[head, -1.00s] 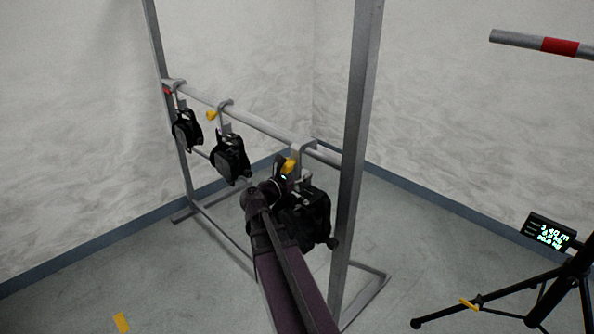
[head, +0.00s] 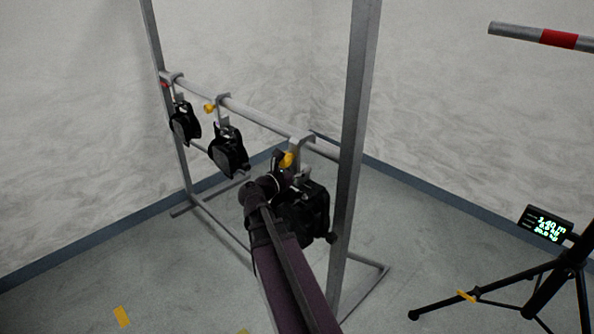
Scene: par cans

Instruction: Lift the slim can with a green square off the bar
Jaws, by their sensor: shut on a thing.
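Three black cans hang by hooks from a grey horizontal bar (head: 255,117). The left can (head: 184,122) and the middle can (head: 228,150) hang free of my gripper. The right can (head: 313,207) is the nearest, and my arm partly covers it. My gripper (head: 284,168) is at the top of this right can, below its hook (head: 302,146), and is shut on it; the fingers are dark and hard to make out. The hook is still at the bar. No green square can be made out on any can now.
A grey upright post (head: 352,150) stands close to the right of the held can. A tripod (head: 545,290) with a lit display (head: 545,224) stands at the right. A pole with a red band (head: 558,39) juts in at upper right. The left floor is mostly clear.

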